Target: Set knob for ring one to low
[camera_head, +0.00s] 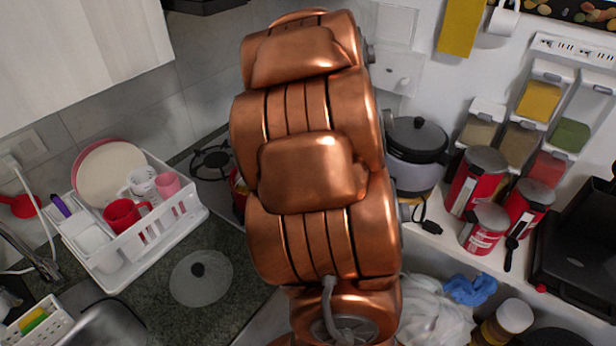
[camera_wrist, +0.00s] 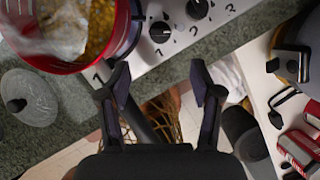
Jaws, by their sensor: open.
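In the wrist view, two round black knobs sit on the pale control strip (camera_wrist: 150,62) of the stove. The nearer knob (camera_wrist: 160,32) is at the top middle, and the other knob (camera_wrist: 197,9) is at the top edge. Dark marks are printed around them; I cannot read which knob belongs to ring one or its exact setting. My gripper (camera_wrist: 162,83) is open and empty. Its two fingers are apart, below the knobs in the picture and not touching them. In the head view my copper arm hides the knobs, the gripper and most of the stove.
A red pot (camera_wrist: 70,65) with yellowish food stands at the stove's left in the wrist view. A glass lid (camera_head: 201,278) lies on the dark counter. A white dish rack (camera_head: 184,224) stands left. Red canisters (camera_head: 476,181) and a cooker (camera_head: 416,172) stand right.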

